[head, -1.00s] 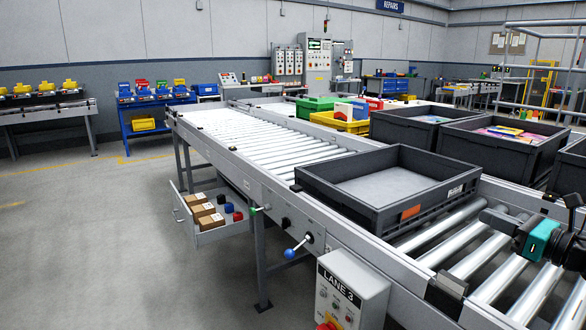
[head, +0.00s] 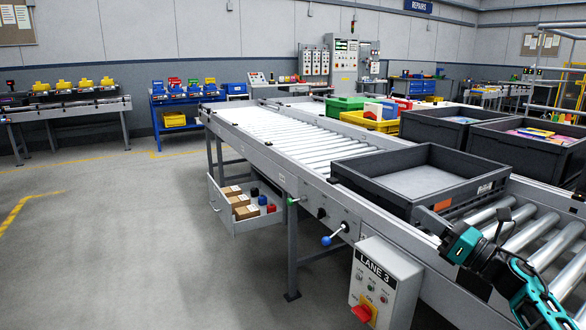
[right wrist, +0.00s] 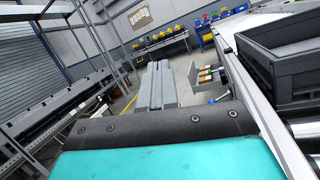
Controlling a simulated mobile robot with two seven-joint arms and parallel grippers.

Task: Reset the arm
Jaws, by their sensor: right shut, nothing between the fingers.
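My right arm comes in from the lower right of the head view, over the near side rail of the roller conveyor (head: 270,150). Its right gripper (head: 422,216) points left, in front of the near corner of a dark grey tray (head: 372,193) on the rollers. In the right wrist view the two long grey fingers of the gripper (right wrist: 158,68) lie side by side, shut, with nothing between them. Whether it touches the tray cannot be told. My left gripper is not in view.
A blue-knobbed lever (head: 328,240) and an open drawer (head: 245,222) with boxes stick out from the near side. Dark crates (head: 437,130) stand behind. The floor at left is clear.

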